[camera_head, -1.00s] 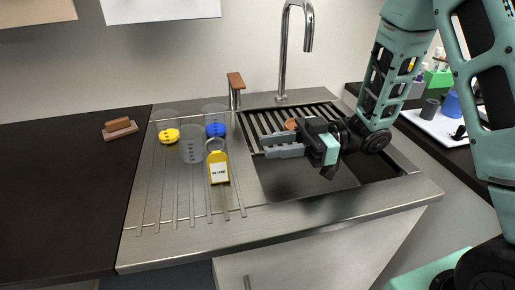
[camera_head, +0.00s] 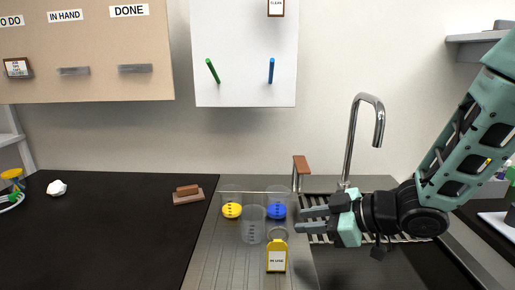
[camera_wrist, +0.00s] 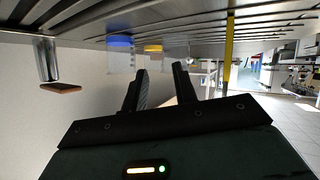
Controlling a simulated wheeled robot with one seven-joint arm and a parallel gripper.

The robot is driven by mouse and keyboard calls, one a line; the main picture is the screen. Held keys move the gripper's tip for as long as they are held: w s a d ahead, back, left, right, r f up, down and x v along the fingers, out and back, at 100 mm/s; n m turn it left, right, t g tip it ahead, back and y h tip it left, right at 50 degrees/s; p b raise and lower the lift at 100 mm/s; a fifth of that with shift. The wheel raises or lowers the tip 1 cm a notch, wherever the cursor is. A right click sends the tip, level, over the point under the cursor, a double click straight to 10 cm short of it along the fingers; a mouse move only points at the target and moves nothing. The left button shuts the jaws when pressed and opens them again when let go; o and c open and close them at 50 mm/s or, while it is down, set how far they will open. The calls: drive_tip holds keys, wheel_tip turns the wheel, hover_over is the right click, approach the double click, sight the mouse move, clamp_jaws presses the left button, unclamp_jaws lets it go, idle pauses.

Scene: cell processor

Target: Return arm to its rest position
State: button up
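My gripper (camera_head: 316,221) is in the head view in front of the sink, pointing left above the drainboard's right edge. Its fingers are apart with nothing between them; the wrist view also shows the two fingers (camera_wrist: 160,90) spread and empty. My teal arm comes in from the right edge of the head view. Left of the fingers are a clear beaker (camera_head: 253,226), a yellow-lidded cup (camera_head: 232,211), a blue-lidded cup (camera_head: 277,211) and a yellow labelled tag (camera_head: 276,258). I see no contact between gripper and these things.
The sink faucet (camera_head: 350,140) and its wooden-topped lever (camera_head: 301,166) stand behind my gripper. The dark counter (camera_head: 110,230) at left is mostly clear, with a brown block (camera_head: 187,197) and a white crumpled thing (camera_head: 57,188). Boards hang on the wall above.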

drive_tip(key=shift+s+r+m+t+h, duration=0.1)
drive_tip(key=shift+r+m+t+h, duration=0.2)
drive_tip(key=shift+r+m+h, duration=0.5)
drive_tip(key=s+d+r+m+g+h+p, duration=0.1)
drive_tip(key=s+m+g+h+p, duration=0.1)
drive_tip(key=s, duration=1)
drive_tip(key=s+d+r+m+g+h+p, duration=0.1)
drive_tip(key=s+g+h, duration=0.4)
drive_tip(key=s, duration=0.7)
drive_tip(key=shift+d+r+m+h+p, duration=0.35)
drive_tip(key=shift+m+h+p, duration=0.25)
drive_tip(key=shift+m+h, duration=0.3)
